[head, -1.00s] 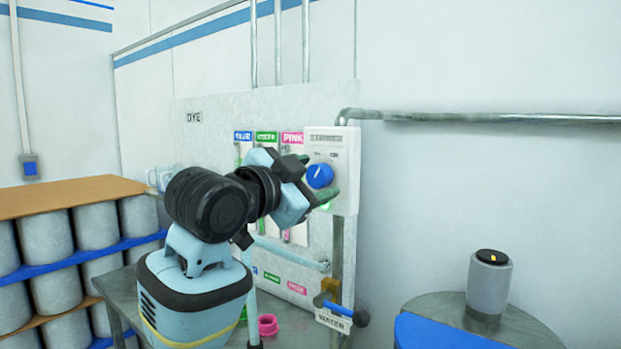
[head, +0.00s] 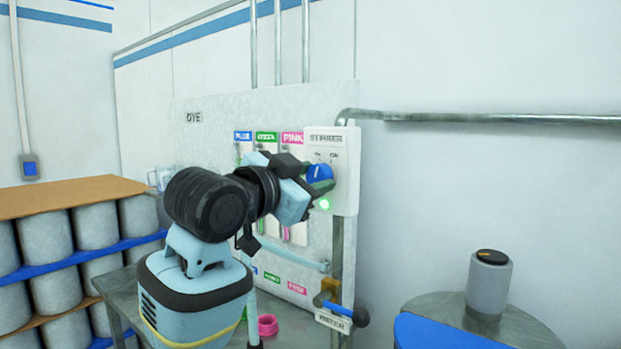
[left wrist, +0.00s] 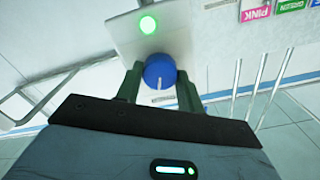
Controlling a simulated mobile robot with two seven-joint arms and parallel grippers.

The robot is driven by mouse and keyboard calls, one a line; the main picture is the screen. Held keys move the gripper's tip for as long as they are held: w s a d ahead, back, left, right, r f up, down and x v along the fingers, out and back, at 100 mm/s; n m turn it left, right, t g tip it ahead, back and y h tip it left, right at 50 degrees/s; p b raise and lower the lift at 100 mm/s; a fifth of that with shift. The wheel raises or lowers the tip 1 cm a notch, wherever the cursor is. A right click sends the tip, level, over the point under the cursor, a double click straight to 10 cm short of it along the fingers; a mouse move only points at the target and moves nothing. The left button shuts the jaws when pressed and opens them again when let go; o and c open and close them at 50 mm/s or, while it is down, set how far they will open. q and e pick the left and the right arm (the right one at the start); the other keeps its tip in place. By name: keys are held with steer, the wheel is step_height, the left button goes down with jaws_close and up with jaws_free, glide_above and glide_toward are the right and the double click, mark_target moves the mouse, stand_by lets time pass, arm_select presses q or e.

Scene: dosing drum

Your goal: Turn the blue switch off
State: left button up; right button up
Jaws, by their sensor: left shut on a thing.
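The blue switch (head: 319,173) is a round knob with a white pointer line on a white wall box (head: 344,190). In the head view the box's heading and the small marks above the knob are hard to read. A green lamp (head: 324,203) glows below the knob. My left gripper (head: 320,180) is at the knob, its dark green fingers shut on it. In the left wrist view the blue switch (left wrist: 160,72) sits between the two fingers of my left gripper (left wrist: 159,80), with the lit lamp (left wrist: 148,25) beyond. My right gripper is not in view.
A dye panel (head: 215,130) with blue, green and pink labels is behind my left arm. A pipe (head: 480,117) runs right from the box. A water valve with a blue handle (head: 338,308) is below. A grey canister (head: 488,283) stands on a round surface at right.

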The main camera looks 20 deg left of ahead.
arm_select(q)
steer(key=n, duration=0.5)
steer(key=shift+n, duration=2.4)
steer(key=o, duration=1)
steer(key=shift+v, duration=3.9)
